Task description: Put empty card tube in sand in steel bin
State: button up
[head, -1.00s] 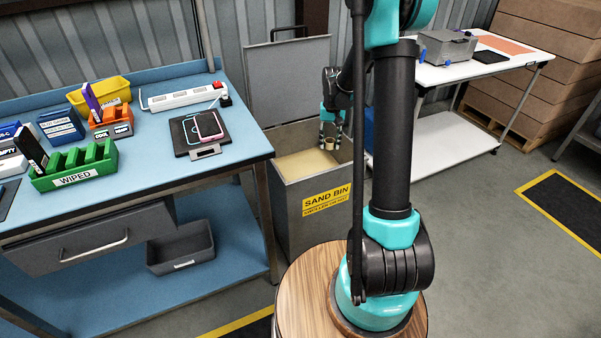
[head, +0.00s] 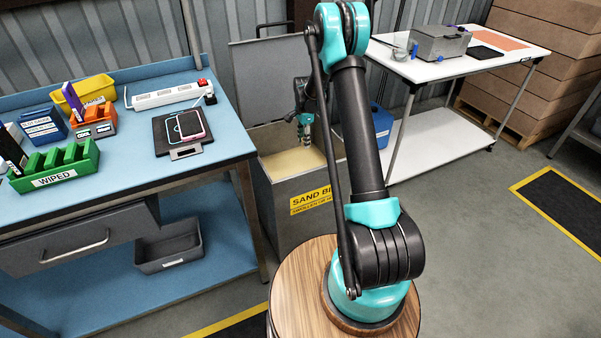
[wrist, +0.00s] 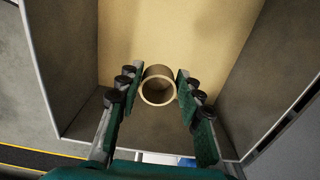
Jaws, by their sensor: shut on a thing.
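The card tube (wrist: 158,72) is a short brown ring with an open end, seen between the two finger pads of my gripper (wrist: 158,92) in the wrist view. My gripper is shut on it. In the head view my gripper (head: 306,136) points down over the back right of the open steel bin; the tube is hard to make out there. The steel bin (head: 285,208) has a yellow "SAND BIN" label, partly hidden by my arm. Pale sand (head: 289,162) fills its inside and also shows in the wrist view (wrist: 180,30). The gap between tube and sand cannot be told.
The bin's lid (head: 266,85) stands open behind it. A blue workbench (head: 120,178) with trays and phones is at left. A white table (head: 465,62) with a grey box (head: 440,44) is at right. The bin walls (wrist: 255,85) flank my gripper.

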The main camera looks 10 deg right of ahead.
notch_tip(320, 180, down, 18)
dwell(0.5)
jog(key=shift+f, duration=0.1)
jog(key=o, duration=0.7)
jog(key=shift+o, duration=0.2)
